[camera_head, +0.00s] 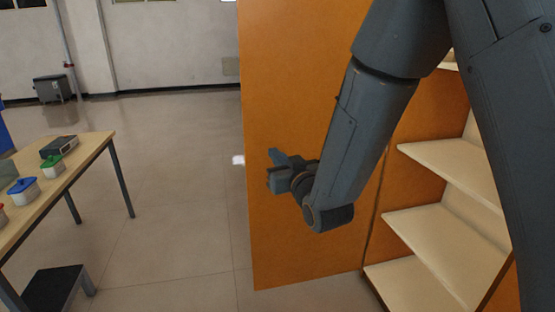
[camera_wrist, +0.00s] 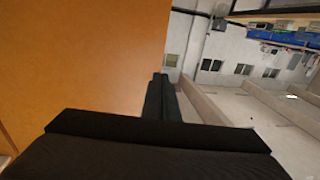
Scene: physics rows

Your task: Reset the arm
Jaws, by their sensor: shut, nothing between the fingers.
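My arm (camera_head: 362,130) reaches down and to the left in the head view, in front of an orange panel (camera_head: 290,80). My gripper (camera_head: 279,170) is at its end, shut and empty, with the orange panel behind it. In the wrist view my gripper (camera_wrist: 160,82) points forward with its dark fingers together. The orange panel (camera_wrist: 80,60) fills the left of that view. I cannot tell how far the fingertips are from the panel.
Pale shelves (camera_head: 430,222) stand right of the panel, partly behind my arm. A wooden table (camera_head: 88,150) at the left holds lidded containers and a grey box (camera_head: 59,147). A dark step stool (camera_head: 56,286) is beside it. The floor (camera_head: 180,200) between table and panel is clear.

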